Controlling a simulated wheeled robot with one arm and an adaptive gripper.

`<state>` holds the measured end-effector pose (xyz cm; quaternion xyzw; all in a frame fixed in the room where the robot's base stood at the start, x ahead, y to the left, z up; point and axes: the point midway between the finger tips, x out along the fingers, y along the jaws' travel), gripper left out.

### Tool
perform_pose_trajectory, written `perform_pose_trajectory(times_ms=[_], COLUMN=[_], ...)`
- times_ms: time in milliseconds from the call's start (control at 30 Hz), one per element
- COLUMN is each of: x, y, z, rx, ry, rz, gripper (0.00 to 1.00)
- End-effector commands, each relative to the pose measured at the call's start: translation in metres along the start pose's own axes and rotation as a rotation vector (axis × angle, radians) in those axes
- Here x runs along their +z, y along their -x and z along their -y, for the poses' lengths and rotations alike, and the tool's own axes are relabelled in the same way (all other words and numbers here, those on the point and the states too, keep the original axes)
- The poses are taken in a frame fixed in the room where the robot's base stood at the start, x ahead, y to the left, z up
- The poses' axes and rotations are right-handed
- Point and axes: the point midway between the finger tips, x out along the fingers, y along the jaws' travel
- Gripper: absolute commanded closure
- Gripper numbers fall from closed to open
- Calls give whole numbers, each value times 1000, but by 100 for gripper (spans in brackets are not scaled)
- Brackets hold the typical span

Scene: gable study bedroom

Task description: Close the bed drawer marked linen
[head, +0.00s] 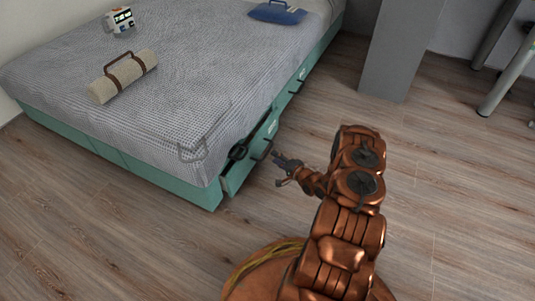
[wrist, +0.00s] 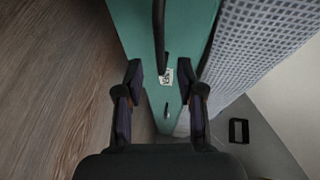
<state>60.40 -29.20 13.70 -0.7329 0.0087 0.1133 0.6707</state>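The bed's teal base has drawers along its right side in the head view. The near drawer (head: 238,175) stands partly pulled out, with something dark showing in the gap under the blanket. My gripper (head: 283,168) is just right of its front, low over the floor. In the wrist view my gripper (wrist: 160,70) is open, its two fingers apart with nothing between them. Beyond them is a teal drawer front (wrist: 135,25) with a dark bar handle (wrist: 160,35) and a small white label (wrist: 167,77). The label is too small to read, so I cannot tell which drawer is linen.
Another drawer front (head: 290,97) lies farther along the bed. On the bed are a rolled beige blanket (head: 124,78), a blue bag (head: 277,13) and a small patterned box (head: 120,20). A grey panel (head: 398,45) stands behind. The wooden floor (head: 440,150) at right is clear.

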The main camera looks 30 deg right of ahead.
Motion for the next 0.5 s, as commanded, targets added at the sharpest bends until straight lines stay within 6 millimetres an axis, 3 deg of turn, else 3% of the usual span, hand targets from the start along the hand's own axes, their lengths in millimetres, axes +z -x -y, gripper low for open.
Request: perform_pose_trajectory(times_ms=[200, 500], x=[2, 1], y=[-34, -61], z=[-3, -1], rx=[2, 0], ry=[1, 2], rz=[4, 2], gripper=[62, 62])
